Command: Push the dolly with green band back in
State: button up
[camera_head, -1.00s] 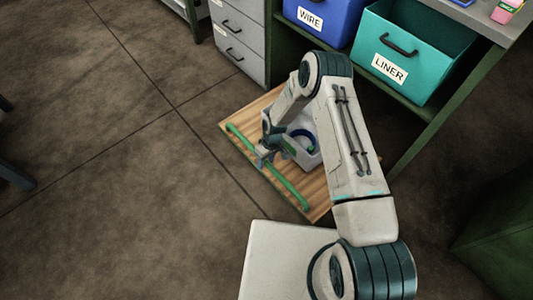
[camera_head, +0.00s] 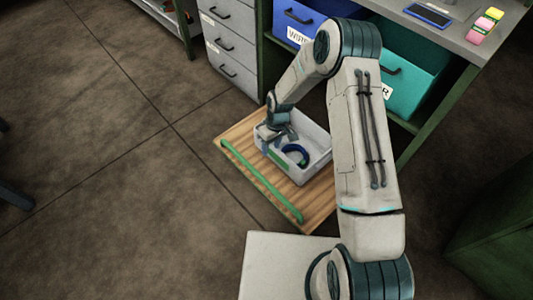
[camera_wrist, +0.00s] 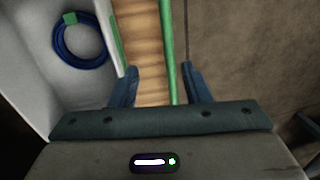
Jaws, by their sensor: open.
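The dolly is a wooden board (camera_head: 242,142) low on the floor in front of the shelf unit, with its back part near the shelf opening. A green band (camera_head: 262,182) runs along its front left edge; it also shows in the wrist view (camera_wrist: 167,40). A grey bin (camera_head: 318,160) stands on the dolly and holds a blue coil (camera_wrist: 75,42) with a green tag. My gripper (camera_wrist: 162,88) is open and empty. In the head view my gripper (camera_head: 272,134) is at the bin's left side, behind the band. The wrist view looks down on the band between the fingers.
Drawers (camera_head: 231,45) stand behind the dolly on the left. The shelf holds a blue bin (camera_head: 295,22) and a teal bin (camera_head: 425,60). A green shelf post (camera_head: 437,115) stands right of the dolly.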

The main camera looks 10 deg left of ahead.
jog(key=shift+d+r, duration=0.3)
jog(key=shift+r, duration=0.35)
jog(key=shift+d+r, duration=0.3)
jog(key=shift+r, duration=0.35)
